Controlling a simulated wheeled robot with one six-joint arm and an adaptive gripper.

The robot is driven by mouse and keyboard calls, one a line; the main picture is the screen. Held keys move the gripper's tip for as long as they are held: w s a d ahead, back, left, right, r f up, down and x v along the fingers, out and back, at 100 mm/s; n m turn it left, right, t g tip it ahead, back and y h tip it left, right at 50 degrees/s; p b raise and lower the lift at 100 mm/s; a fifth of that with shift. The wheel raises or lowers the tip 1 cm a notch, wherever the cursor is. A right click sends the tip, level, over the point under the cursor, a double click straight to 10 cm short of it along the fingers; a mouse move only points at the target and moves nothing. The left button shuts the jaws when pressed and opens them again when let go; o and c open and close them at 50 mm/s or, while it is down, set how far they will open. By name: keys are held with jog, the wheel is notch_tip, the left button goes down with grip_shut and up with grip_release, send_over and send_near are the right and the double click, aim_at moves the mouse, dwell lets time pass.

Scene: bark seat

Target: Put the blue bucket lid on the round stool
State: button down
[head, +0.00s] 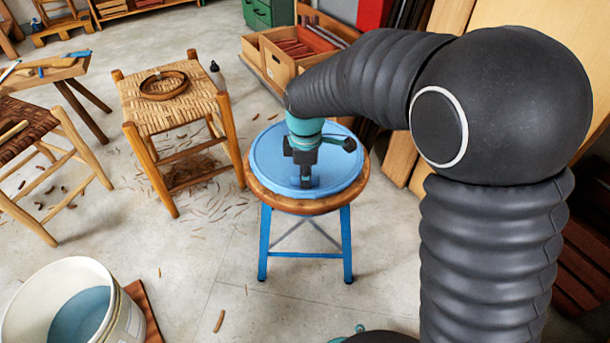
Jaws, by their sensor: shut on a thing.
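The blue bucket lid (270,165) is a wide, flat disc over the round stool (322,203). The stool has a wooden rim and blue legs. The lid covers most of the seat, with the wooden rim showing around its front and right side. It looks level and seems to lie on the seat, though I cannot tell if there is a small gap. My gripper (306,182) points down over the lid and is shut on its knob or handle near the middle. The gripper hides most of that part.
A square woven stool (133,108) with a coiled strip (163,86) on it stands left of the round stool. A white bucket (122,325) holding blue liquid is at the lower left. Wooden crates (280,62) stand behind. Bark shavings litter the floor; the front middle floor is mostly clear.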

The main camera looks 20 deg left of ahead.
jog(key=c, duration=1.2)
grip_release()
notch_tip(320, 180, up, 12)
jog(key=p, duration=0.1)
jog(key=shift+r+p, duration=0.15)
jog(key=shift+p, duration=0.15)
jog(key=shift+s, duration=0.1)
jog(key=s+d+r+m+t, duration=0.1)
jog(key=s+d+r+m, duration=0.15)
jog(key=d, duration=0.45)
jog(key=s+d+r+m+t+y, duration=0.1)
jog(key=d+r+m, duration=0.1)
jog(key=d+m, duration=0.3)
jog(key=s+d+r+m, duration=0.1)
jog(key=d+r+m, duration=0.15)
jog(key=d, duration=0.55)
jog(key=s+d+f+m+t+h, duration=0.1)
jog(key=s+d+f+m+t, duration=0.2)
jog(key=s+d+m, duration=0.8)
jog(key=shift+s+d, duration=0.55)
jog(key=shift+d, duration=0.35)
